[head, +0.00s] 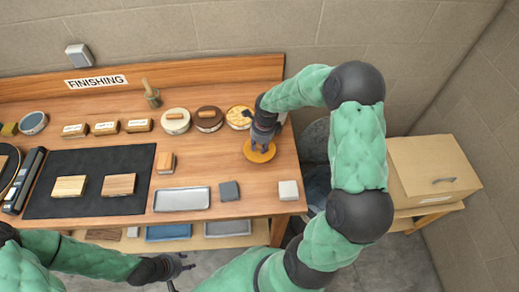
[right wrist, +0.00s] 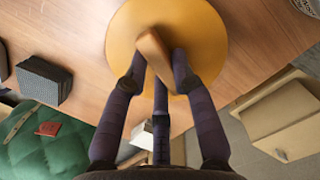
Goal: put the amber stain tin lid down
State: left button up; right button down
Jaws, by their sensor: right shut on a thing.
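The amber stain tin lid (head: 261,154) is a round amber disc with a wooden handle, near the bench's right end. My right gripper (head: 259,139) is over it and shut on its handle. In the right wrist view the lid (right wrist: 165,20) spans the top, with its wooden handle between my fingers (right wrist: 157,72). I cannot tell whether the lid touches the bench. The open amber tin (head: 239,117) stands just behind it, partly hidden by my right wrist. My left gripper (head: 182,265) is empty with its fingers apart, in front of the bench.
Two tins with wooden-handled lids, one white (head: 176,121) and one brown (head: 208,119), stand left of the amber tin. A metal tray (head: 181,199), a dark grey block (head: 229,191) and a pale block (head: 288,190) line the front. Bare wood lies around the lid.

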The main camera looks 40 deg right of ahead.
aim_at(260, 147)
notch_tip(260, 147, down, 3)
jog(key=shift+r, duration=0.2)
jog(key=shift+f+b, duration=0.2)
jog(key=shift+b, duration=0.15)
jog(key=c, duration=1)
grip_release()
jog(key=shift+r, duration=0.1)
jog(key=shift+r, duration=0.1)
jog(key=shift+r+p, duration=0.25)
jog(key=shift+p, duration=0.1)
jog(key=r, duration=0.3)
jog(key=s+r+p, duration=0.1)
jog(key=r, duration=0.7)
jog(key=shift+s+d+r, duration=0.2)
jog(key=shift+d+r, duration=0.05)
jog(key=shift+d, duration=0.15)
